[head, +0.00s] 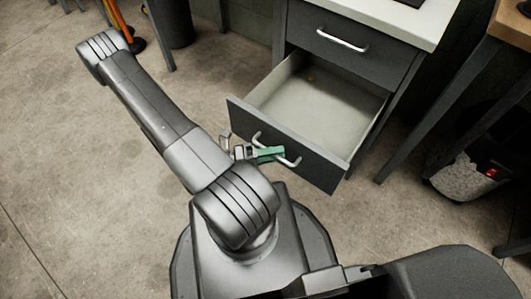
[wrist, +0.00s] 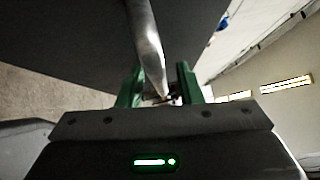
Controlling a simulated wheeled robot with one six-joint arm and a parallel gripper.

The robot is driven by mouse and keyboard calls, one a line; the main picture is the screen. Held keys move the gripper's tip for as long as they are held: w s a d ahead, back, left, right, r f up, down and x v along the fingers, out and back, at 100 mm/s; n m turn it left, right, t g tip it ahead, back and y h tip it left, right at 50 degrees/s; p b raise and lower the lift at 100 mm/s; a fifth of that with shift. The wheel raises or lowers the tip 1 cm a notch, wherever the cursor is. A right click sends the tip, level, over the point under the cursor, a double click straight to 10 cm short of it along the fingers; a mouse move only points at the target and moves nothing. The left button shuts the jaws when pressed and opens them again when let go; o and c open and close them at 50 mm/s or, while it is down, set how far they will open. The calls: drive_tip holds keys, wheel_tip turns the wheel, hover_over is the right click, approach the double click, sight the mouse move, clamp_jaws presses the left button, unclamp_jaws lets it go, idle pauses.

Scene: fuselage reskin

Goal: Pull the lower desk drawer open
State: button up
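The lower desk drawer (head: 318,105) is pulled well out of the grey desk in the head view, its inside bare except for a tiny yellowish spot near the back. Its dark front panel (head: 322,172) carries a curved metal handle (head: 291,162). My gripper (head: 268,153) is at this handle, with a green finger visible against it. In the wrist view the handle bar (wrist: 147,40) runs down between the two green fingers (wrist: 160,85). The fingers stand apart, with a gap showing on the bar's right side; whether the left finger touches it is unclear.
The upper drawer (head: 345,50) is shut, with its own handle. A dark bin (head: 172,22) is at the back. The concrete floor (head: 80,170) on the left is clear.

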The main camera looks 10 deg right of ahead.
drive_tip(key=shift+a, duration=0.1)
drive_tip(key=w+a+f+p, duration=0.1)
drive_tip(key=a+f+p, duration=0.1)
drive_tip(key=a, duration=1.1)
drive_tip(key=shift+a, duration=0.25)
drive_tip(key=shift+w+d+r, duration=0.1)
drive_tip(key=d, duration=0.4)
drive_tip(key=d+r+b, duration=0.1)
drive_tip(key=d, duration=0.4)
drive_tip(key=s+d+b, duration=0.1)
drive_tip(key=d, duration=0.3)
drive_tip(key=shift+s+d+r, duration=0.1)
drive_tip(key=shift+d+r, duration=0.15)
drive_tip(key=shift+r, duration=0.15)
